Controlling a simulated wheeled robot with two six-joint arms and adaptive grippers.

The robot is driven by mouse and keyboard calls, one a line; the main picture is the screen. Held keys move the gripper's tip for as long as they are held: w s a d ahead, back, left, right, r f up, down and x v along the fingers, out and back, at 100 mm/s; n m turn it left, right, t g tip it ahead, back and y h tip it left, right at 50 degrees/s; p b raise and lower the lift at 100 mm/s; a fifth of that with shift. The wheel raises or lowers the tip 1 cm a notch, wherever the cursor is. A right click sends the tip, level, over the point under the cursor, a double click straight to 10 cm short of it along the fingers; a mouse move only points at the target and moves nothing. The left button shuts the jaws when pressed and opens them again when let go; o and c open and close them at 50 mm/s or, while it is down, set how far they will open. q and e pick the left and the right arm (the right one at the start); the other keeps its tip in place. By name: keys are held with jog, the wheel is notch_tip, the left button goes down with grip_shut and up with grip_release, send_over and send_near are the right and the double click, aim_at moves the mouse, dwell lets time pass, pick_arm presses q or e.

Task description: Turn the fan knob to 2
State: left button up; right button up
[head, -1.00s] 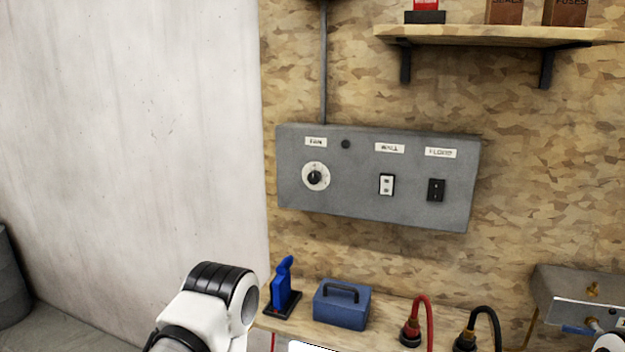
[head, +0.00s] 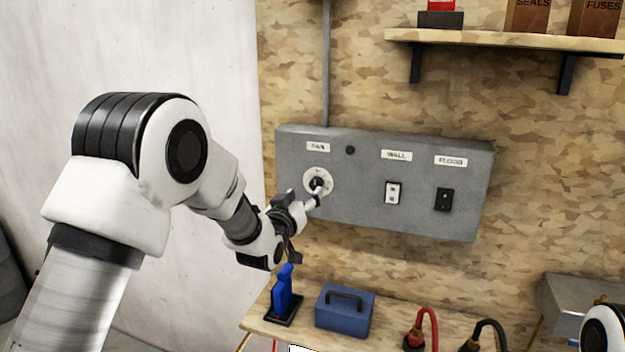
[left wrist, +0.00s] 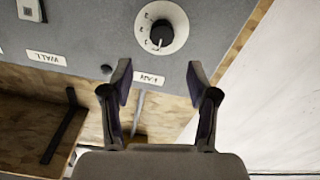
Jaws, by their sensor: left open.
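The fan knob is a black knob (left wrist: 162,34) on a round white dial (left wrist: 180,22) at the left of a grey wall panel (head: 360,215). It also shows in the head view (head: 317,182). The left wrist view is upside down. A pale pointer mark on the knob faces the FAN label (left wrist: 149,79); the dial figures are too small to read surely. My left gripper (left wrist: 158,68) is open, with empty jaws. Its fingertips are close to the knob, in front of the panel, and the knob shows beyond the gap between them. Contact cannot be told.
The panel also carries a white WALL switch (head: 393,193), a black FLOOD switch (head: 444,200) and a small dark button (head: 350,150). Below, a bench holds a blue tool on a stand (head: 284,292), a blue box (head: 344,310) and cables. A shelf (head: 500,40) is above right.

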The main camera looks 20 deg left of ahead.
aim_at(314, 184)
pick_arm(q)
jog(key=w, duration=0.2)
jog(key=w+p, duration=0.1)
jog(key=w, duration=0.1)
jog(key=w+p, duration=0.1)
jog(key=w, duration=0.1)
jog(key=shift+w+f, duration=0.3)
jog(key=shift+w, duration=0.1)
jog(key=shift+w+p, duration=0.3)
jog(key=shift+w, duration=0.1)
jog(key=shift+s+d, duration=0.1)
grip_shut()
